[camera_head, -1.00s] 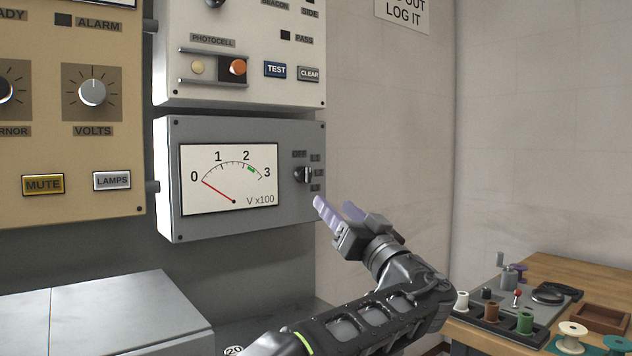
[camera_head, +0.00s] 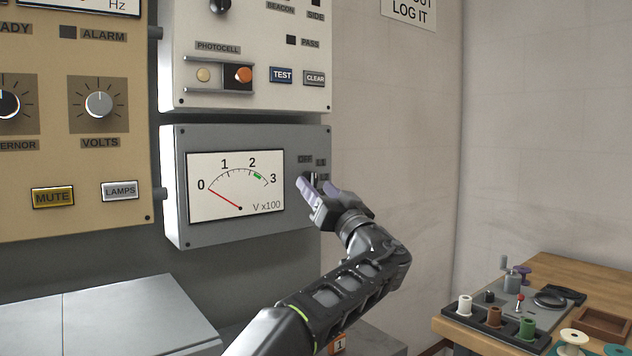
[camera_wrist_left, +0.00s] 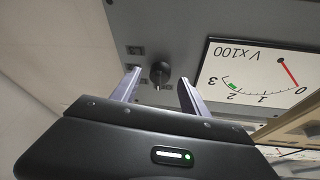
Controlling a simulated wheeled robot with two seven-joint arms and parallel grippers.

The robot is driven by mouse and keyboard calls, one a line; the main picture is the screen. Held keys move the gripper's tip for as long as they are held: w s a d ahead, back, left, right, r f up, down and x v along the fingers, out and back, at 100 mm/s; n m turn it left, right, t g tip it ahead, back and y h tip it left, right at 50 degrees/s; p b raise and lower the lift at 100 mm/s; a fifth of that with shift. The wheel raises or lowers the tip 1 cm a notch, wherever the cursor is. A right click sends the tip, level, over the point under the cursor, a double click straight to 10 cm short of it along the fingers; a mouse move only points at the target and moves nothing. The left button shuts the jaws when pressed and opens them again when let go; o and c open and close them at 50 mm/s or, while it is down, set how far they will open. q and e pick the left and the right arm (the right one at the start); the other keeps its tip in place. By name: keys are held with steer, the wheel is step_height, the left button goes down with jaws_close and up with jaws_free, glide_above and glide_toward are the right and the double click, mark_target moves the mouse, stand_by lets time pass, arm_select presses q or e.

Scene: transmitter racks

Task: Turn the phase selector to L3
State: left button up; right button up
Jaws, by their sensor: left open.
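The phase selector is a small dark knob (camera_wrist_left: 159,73) on the grey meter panel (camera_head: 240,236). In the head view my left gripper (camera_head: 318,184) mostly hides it, with the OFF label (camera_head: 305,160) and one more label showing above. In the left wrist view, which is turned about upside down, the knob sits between the two open fingertips of my left gripper (camera_wrist_left: 158,80), with a gap on each side. A small light mark shows at the knob's lower edge there; I cannot tell which position it marks. My right gripper is not in view.
The meter (camera_head: 236,184) has its red needle at 0. A white panel (camera_head: 190,94) with TEST and CLEAR buttons is above, and a tan panel (camera_head: 90,165) is at left. A wooden bench (camera_head: 570,275) with spools and a tray stands at lower right.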

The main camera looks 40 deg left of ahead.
arm_select(q)
steer(key=shift+w+a+r, duration=0.25)
steer(key=shift+a, duration=0.35)
steer(key=shift+c, duration=0.4)
jaws_close()
